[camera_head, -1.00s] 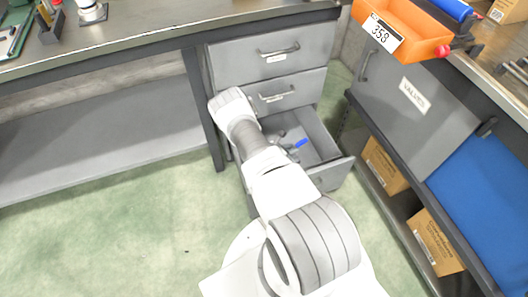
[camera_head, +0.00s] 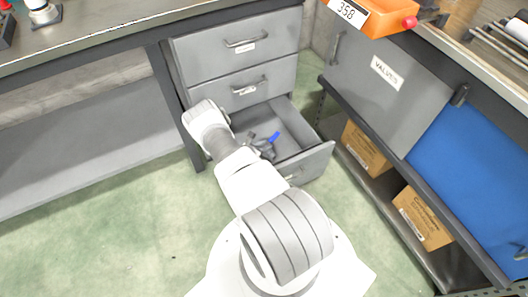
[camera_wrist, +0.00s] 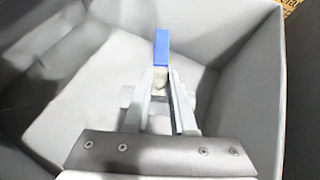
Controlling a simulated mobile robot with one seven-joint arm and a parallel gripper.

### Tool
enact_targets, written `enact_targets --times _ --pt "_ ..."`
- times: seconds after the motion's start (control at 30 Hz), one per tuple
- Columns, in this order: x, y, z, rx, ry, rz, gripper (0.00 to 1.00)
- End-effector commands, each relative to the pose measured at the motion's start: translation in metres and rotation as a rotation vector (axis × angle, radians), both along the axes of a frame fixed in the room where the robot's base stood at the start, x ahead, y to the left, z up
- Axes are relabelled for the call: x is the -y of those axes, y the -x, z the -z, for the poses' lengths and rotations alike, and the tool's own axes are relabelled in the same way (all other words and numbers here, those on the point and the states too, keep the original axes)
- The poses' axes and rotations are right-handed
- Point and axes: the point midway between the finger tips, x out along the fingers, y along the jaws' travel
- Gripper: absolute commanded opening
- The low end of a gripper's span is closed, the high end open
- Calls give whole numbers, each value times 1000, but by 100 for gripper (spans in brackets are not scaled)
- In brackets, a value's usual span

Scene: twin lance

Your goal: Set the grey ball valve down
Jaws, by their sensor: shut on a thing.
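The grey ball valve (camera_wrist: 160,82) with a blue lever (camera_wrist: 162,47) is between the fingers of my gripper (camera_wrist: 160,105) in the wrist view. Its body is mostly hidden by the fingers. The drawer walls (camera_wrist: 245,100) surround the gripper and valve in the wrist view. The light drawer floor looks clear around them. I cannot tell whether the valve touches the floor.
Two shut drawers (camera_head: 232,88) stand above the open one. A grey panel labelled VALVES (camera_head: 385,95) and a shelf with cardboard boxes (camera_head: 422,215) are on the right. An orange bin (camera_head: 385,18) sits on the right bench. The green floor (camera_head: 110,240) at left is clear.

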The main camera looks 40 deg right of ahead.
Motion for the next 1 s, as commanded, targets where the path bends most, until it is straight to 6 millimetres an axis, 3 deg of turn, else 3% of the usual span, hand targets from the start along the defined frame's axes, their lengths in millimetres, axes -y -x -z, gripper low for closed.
enact_targets --times 0.27,1.0 --pt "1 1 37 0 1 2 0" --pt "1 0 46 0 2 0 0"
